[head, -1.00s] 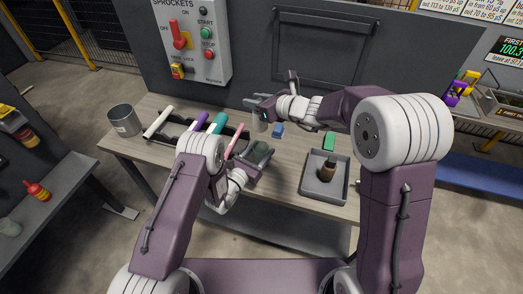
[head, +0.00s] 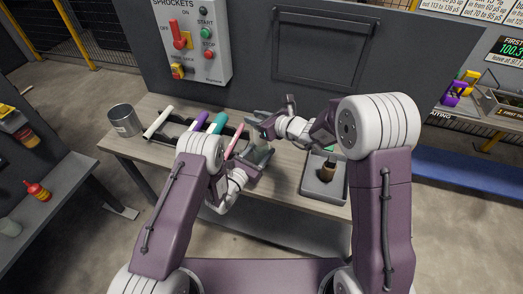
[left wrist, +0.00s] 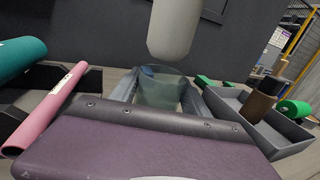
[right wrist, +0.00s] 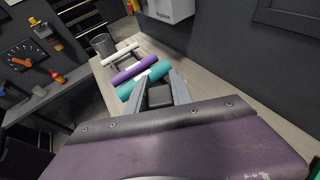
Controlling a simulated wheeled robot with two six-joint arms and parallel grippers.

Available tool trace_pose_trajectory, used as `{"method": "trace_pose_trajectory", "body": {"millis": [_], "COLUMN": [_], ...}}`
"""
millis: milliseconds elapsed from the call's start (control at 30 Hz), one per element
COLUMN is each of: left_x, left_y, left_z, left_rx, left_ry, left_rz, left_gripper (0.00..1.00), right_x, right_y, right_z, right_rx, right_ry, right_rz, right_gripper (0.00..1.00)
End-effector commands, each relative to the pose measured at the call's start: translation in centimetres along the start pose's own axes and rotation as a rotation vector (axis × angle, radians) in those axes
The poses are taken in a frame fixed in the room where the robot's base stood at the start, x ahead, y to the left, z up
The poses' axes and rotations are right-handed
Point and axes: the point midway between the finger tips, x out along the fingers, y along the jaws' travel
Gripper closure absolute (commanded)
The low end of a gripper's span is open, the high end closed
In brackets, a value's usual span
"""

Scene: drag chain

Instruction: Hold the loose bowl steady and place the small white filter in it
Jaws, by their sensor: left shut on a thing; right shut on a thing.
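The loose bowl (left wrist: 160,88), a greenish see-through cup, stands upright between the fingers of my left gripper (left wrist: 163,98), which is shut on it. In the head view my left gripper (head: 253,163) is at the table's front middle. The small white filter (left wrist: 172,28), a pale rounded cylinder, hangs just above the bowl in the left wrist view, apart from its rim. My right gripper (head: 262,127) is shut on the filter above the bowl. In the right wrist view the filter is hard to make out between the fingers (right wrist: 161,90).
A rack with white (head: 160,122), purple (head: 198,121), teal (head: 216,124) and pink (head: 237,140) rolls lies to the left, beside a grey can (head: 124,120). A grey tray (head: 311,190) with a brown-handled tool (head: 328,170) stands to the right. A control panel (head: 195,45) stands behind.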

Motion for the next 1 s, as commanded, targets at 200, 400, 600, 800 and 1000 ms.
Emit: {"method": "trace_pose_trajectory", "body": {"millis": [200, 400, 600, 800, 1000], "left_x": [0.0, 0.0, 0.0, 0.0, 0.0], "left_y": [0.0, 0.0, 0.0, 0.0, 0.0], "left_z": [0.0, 0.0, 0.0, -0.1, -0.1], "left_rx": [0.0, 0.0, 0.0, 0.0, 0.0], "left_ry": [0.001, 0.001, 0.001, 0.001, 0.001], "left_rz": [0.0, 0.0, 0.0, 0.0, 0.0], "left_gripper": [0.88, 0.88, 0.88, 0.88, 0.88], "right_x": [0.6, 1.0, 1.1, 1.1, 1.1], "right_y": [0.0, 0.0, 0.0, 0.0, 0.0], "right_z": [-1.5, -2.5, -2.6, -2.6, -2.6], "right_rx": [0.002, 0.001, 0.0, 0.0, 0.0], "right_ry": [0.001, 0.0, -0.001, 0.0, 0.0], "right_rz": [0.001, 0.0, 0.0, 0.0, 0.0], "right_gripper": [1.0, 1.0, 1.0, 0.48, 0.48]}}
